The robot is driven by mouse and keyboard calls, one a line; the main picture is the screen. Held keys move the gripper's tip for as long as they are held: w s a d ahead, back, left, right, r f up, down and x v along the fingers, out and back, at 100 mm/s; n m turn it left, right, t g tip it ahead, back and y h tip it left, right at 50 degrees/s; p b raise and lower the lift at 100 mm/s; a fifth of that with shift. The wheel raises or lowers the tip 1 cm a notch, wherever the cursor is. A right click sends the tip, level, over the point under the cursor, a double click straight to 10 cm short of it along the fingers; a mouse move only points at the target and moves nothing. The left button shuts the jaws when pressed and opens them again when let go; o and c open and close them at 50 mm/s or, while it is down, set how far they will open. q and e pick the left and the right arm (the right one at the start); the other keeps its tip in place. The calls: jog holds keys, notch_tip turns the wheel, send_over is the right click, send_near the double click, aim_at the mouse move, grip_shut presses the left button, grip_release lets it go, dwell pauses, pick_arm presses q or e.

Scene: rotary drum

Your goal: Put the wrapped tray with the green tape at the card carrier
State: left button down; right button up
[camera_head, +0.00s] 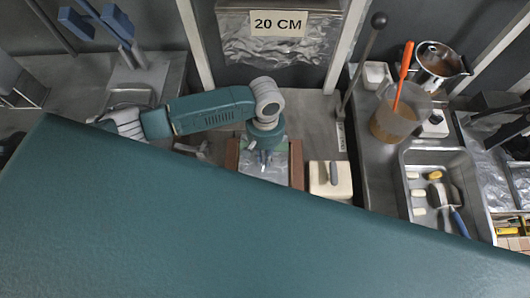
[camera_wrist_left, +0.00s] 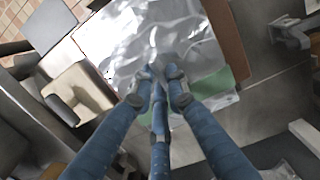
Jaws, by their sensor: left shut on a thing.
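The wrapped tray (camera_head: 262,168) is a crinkled silver foil package. In the left wrist view the tray (camera_wrist_left: 190,35) shows green tape (camera_wrist_left: 217,82) along its near side. My left gripper (camera_head: 264,158) points down on it; in the left wrist view its fingers (camera_wrist_left: 160,80) are closed together at the tray's near edge, gripping it. The tray lies over a brown board (camera_head: 297,165), which shows past its sides, also in the left wrist view (camera_wrist_left: 228,38). I cannot tell whether this board is the card carrier. My right gripper is not in view.
A cream block with a dark handle (camera_head: 340,188) stands close to the right. Farther right are a steel tray with tools (camera_head: 415,222) and a jug with an orange-handled tool (camera_head: 398,122). A "20 CM" sign (camera_head: 278,23) hangs behind. A large teal surface covers the foreground.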

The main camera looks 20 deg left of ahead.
pick_arm(q)
jog(key=shift+f+b, duration=0.6)
jog(key=shift+f, duration=0.9)
jog(key=shift+f+b, duration=0.45)
jog(key=shift+f, duration=1.2)
jog(key=shift+f, duration=0.3)
jog(key=c, duration=1.6)
grip_release()
jog(key=shift+c, duration=0.2)
jog(key=r, duration=0.4)
jog(key=w+r, duration=0.1)
jog(key=r, duration=0.7)
jog(key=shift+w+a, duration=0.15)
jog(key=shift+a, duration=0.05)
